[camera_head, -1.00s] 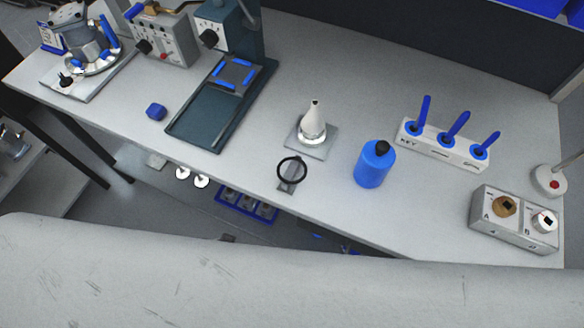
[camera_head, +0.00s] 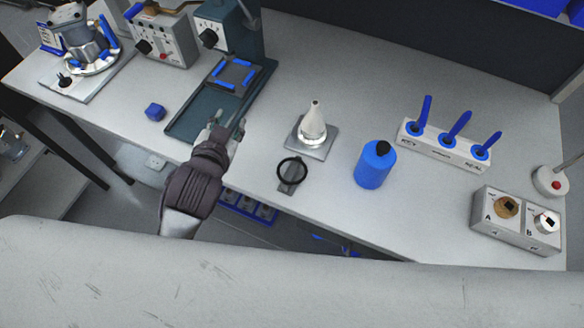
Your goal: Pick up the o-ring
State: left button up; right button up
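The black o-ring (camera_head: 292,158) rests on a small grey stand (camera_head: 287,187) near the table's front edge, in front of the white cone fixture. My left gripper (camera_head: 227,125) is over the front end of the dark green tray, to the left of the o-ring and apart from it. Its two fingers are spread, with nothing seen between them. My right gripper is not in view.
A white cone on a square plate (camera_head: 325,148) stands just behind the o-ring. A blue bottle (camera_head: 374,165) stands to the right. The dark green press tray (camera_head: 196,112) and a small blue block (camera_head: 155,112) are on the left.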

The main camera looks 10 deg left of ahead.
pick_arm(q)
jog(key=w+d+r+m+t+h, duration=0.2)
jog(key=d+r+m+t+h, duration=0.15)
jog(key=r, duration=0.55)
jog(key=w+d+r+m+t+h, duration=0.3)
jog(key=d+r+t, duration=0.15)
jog(key=r, duration=0.35)
jog(key=s+d+r+m+g+h, duration=0.5)
jog(key=d+m+g+h, duration=0.3)
jog(key=m, duration=0.3)
jog(key=s+d+r+m+g+h, duration=0.4)
jog(key=d+m+g+h, duration=0.25)
jog(key=m+h, duration=0.4)
jog(key=s+d+f+m+g+y, duration=0.5)
jog(key=s+d+m+g+y, duration=0.1)
jog(key=m+g, duration=0.45)
jog(key=m+t+y, duration=0.3)
jog(key=m+y, duration=0.1)
jog(key=y, duration=1.4)
send_near(286, 160)
jog(key=shift+y, duration=0.3)
jog(key=f+p, duration=0.1)
jog(key=f, duration=0.1)
jog(key=f+p, duration=0.2)
jog(key=f, duration=0.1)
jog(key=f+p, duration=0.1)
jog(key=f, duration=0.1)
jog(key=shift+s+d+f, duration=0.3)
jog(key=shift+d+f, duration=0.05)
jog(key=shift+f, duration=0.05)
